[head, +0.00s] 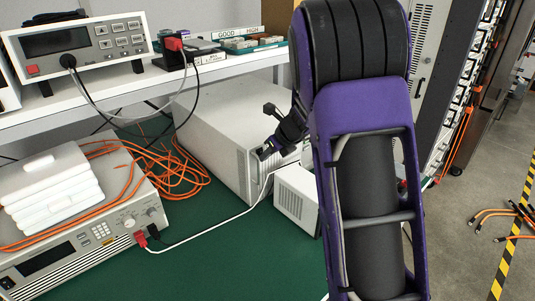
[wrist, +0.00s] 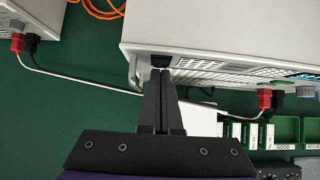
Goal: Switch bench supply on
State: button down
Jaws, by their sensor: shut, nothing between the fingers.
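Two light-grey bench units that could be the supply are in view. The large one (head: 222,112) stands mid-bench, its vented front turned towards my gripper; it fills the top right of the wrist view (wrist: 220,30). A small black part, maybe a switch, sits on its front edge (wrist: 160,60); its position cannot be told. My gripper (head: 264,152) is shut and empty. In the wrist view the fingertips (wrist: 161,70) are right at the black part; I cannot tell whether they touch. The other unit (head: 100,235) is at lower left, with display, knobs and red and black plugs.
White boxes (head: 52,190) and orange cables (head: 170,165) lie on and behind the left unit. A white cable (head: 205,240) runs to the large unit. A small vented box (head: 297,198) stands close to my gripper. An instrument (head: 80,45) is on the shelf above. The green mat's front is clear.

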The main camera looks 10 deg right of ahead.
jog(key=shift+r, duration=0.1)
jog(key=shift+r+p, duration=0.8)
jog(key=shift+p, duration=0.1)
jog(key=shift+d, duration=0.1)
